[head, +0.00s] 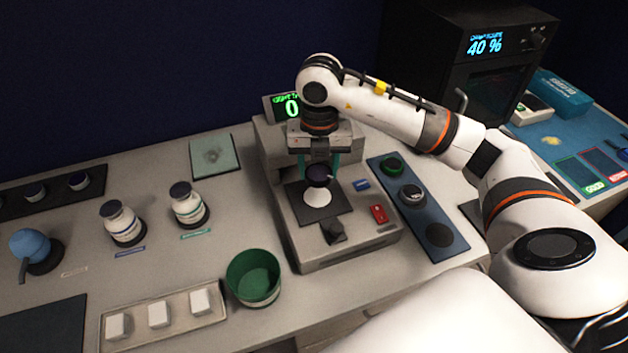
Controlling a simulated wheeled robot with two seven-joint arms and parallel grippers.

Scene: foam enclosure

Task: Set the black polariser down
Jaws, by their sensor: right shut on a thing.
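My right gripper (319,169) points straight down over the grey instrument (345,245), with its teal fingers shut on a dark round disc, the black polariser (319,180). The polariser is just above or on a small white dome (315,196) that stands on a black square plate (331,205). I cannot tell whether the disc touches the dome. My left gripper is not in view.
A blue strip (385,184) right of the instrument holds a green-ringed disc (391,166), a dark labelled disc (413,195) and a dark round spot (439,235). A green cup (254,287), a tray with white blocks (137,339) and two bottles (122,222) stand left.

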